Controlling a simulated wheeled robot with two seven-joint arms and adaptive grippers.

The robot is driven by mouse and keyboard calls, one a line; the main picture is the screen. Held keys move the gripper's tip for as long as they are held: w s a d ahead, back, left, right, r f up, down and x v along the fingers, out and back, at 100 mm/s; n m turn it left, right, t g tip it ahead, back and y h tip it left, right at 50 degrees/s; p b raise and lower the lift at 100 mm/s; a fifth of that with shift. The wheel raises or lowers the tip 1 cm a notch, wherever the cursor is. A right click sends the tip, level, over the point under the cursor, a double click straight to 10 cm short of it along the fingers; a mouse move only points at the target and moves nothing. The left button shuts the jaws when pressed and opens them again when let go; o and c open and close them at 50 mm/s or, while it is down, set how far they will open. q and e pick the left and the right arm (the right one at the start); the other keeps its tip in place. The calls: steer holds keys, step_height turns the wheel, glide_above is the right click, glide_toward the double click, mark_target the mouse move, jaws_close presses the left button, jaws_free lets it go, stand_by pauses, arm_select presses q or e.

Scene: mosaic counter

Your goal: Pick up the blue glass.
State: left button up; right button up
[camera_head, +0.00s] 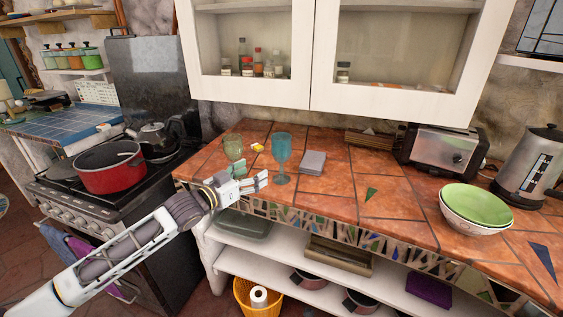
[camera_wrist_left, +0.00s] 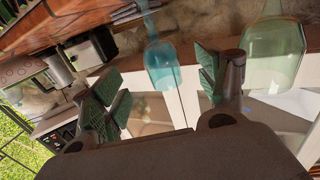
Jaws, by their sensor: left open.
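The blue glass (camera_head: 281,150) is a stemmed goblet standing upright on the terracotta-tiled counter (camera_head: 335,180) in the head view. A green glass (camera_head: 234,147) stands to its left, partly behind my left gripper. My left gripper (camera_head: 262,182) is open near the counter's front edge, just in front of and left of the blue glass. In the left wrist view the blue glass (camera_wrist_left: 161,65) shows beyond the gap between the open fingers (camera_wrist_left: 160,95), apart from them. The green glass (camera_wrist_left: 274,50) shows there at the right. My right gripper is not in view.
A grey stack of squares (camera_head: 312,162) lies right of the blue glass. A small yellow item (camera_head: 257,147) lies between the glasses. A toaster (camera_head: 444,147), kettle (camera_head: 530,165) and green bowl (camera_head: 476,204) stand further right. White cabinets (camera_head: 390,60) hang above. The middle counter is mostly clear.

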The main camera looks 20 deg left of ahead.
mark_target(277, 157)
arm_select(q)
steer(key=shift+r, duration=0.55)
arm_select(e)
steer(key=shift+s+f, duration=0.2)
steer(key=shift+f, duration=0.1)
arm_select(q)
steer(key=shift+w, duration=0.2)
steer(key=shift+x, duration=4.15)
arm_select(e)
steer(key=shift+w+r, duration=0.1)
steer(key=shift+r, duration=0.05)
arm_select(q)
steer(key=shift+w+d, duration=0.1)
steer(key=shift+d, duration=0.05)
steer(key=shift+x, duration=0.85)
steer(key=shift+w+d+f, duration=0.1)
steer(key=shift+w+d, duration=0.35)
steer(key=shift+w, duration=0.05)
steer(key=shift+b+x, duration=0.3)
steer(key=shift+x, duration=0.45)
steer(key=shift+w+d, duration=0.1)
steer(key=shift+w, duration=0.1)
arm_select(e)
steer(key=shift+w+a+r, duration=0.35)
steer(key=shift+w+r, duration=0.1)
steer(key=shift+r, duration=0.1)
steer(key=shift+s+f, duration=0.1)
